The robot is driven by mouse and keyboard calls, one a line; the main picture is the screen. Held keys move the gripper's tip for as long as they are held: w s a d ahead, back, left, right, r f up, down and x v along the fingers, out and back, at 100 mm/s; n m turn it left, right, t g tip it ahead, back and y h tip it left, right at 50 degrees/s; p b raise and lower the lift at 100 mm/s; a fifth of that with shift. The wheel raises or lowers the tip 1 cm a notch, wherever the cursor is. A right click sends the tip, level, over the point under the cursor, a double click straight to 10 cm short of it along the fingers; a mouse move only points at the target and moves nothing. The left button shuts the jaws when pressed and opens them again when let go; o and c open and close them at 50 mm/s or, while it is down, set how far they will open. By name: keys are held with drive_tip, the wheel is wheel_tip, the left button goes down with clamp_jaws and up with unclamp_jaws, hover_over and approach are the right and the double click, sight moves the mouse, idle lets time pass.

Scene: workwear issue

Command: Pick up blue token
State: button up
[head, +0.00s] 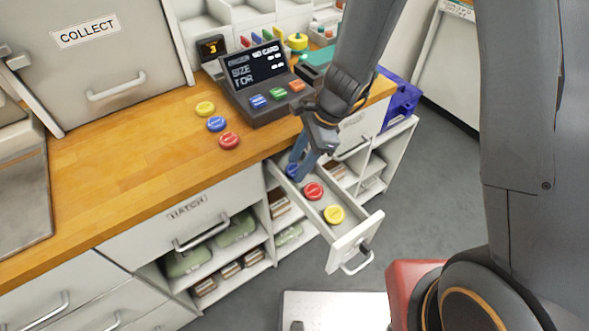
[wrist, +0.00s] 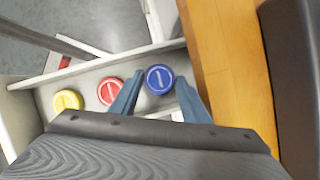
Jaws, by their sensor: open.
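A blue token (wrist: 160,79) lies in the open drawer (head: 345,245), at the end nearest the counter. In the head view this blue token (head: 292,170) is partly hidden by my gripper (head: 303,168). My gripper is open and points down into the drawer. In the wrist view the fingers (wrist: 158,98) stand on either side of the blue token, with no clear contact. A red token (head: 313,191) and a yellow token (head: 334,214) lie in the same drawer, in a row toward its front. Another blue token (head: 216,124) lies on the wooden counter.
On the counter (head: 110,160), a yellow token (head: 205,108) and a red token (head: 228,141) flank the other blue token. A dark terminal (head: 268,82) with coloured buttons stands behind. The drawer walls and counter edge are close to my gripper. A blue bin (head: 400,105) is at the right.

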drive_tip(key=shift+c, duration=0.4)
drive_tip(key=c, duration=0.6)
drive_tip(key=shift+r, duration=0.1)
